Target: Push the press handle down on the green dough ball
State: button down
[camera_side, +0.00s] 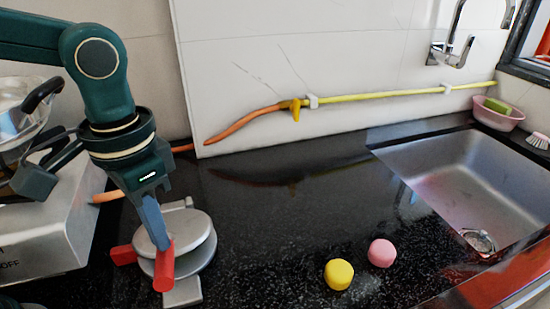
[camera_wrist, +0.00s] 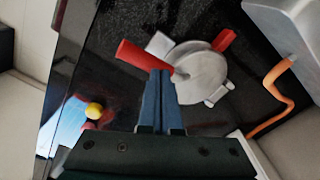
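The metal press (camera_side: 197,232) stands on the dark counter, its round upper plate lying over the lower one with a narrow gap at the rim. One red handle (camera_side: 165,267) points toward the side camera, and a second red part (camera_side: 123,255) sticks out left. In the wrist view the press (camera_wrist: 205,72) and handle (camera_wrist: 138,57) show beyond my fingers. My gripper (camera_side: 158,236) points down at the press, its blue fingers together with nothing seen between them. The fingertips (camera_wrist: 160,72) are close by the handle's inner end; I cannot tell whether they touch. No green dough ball is visible.
A yellow dough piece (camera_side: 339,274) and a pink one (camera_side: 381,253) lie on the counter right of the press. The sink (camera_side: 465,185) is farther right. A metal stove (camera_side: 50,230) stands close on the left. The middle of the counter is clear.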

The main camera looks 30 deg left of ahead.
jog(key=shift+f, duration=1.35)
dwell(1.4)
dwell(0.3)
jog(key=shift+r, duration=3.55)
jog(key=s+a+f+n+t, duration=0.1)
jog(key=s+a+n+t, duration=0.2)
jog(key=a, duration=0.6)
jog(key=shift+s+a+f+t, duration=0.15)
jog(key=shift+s+f+t, duration=0.2)
jog(key=shift+s+t, duration=0.75)
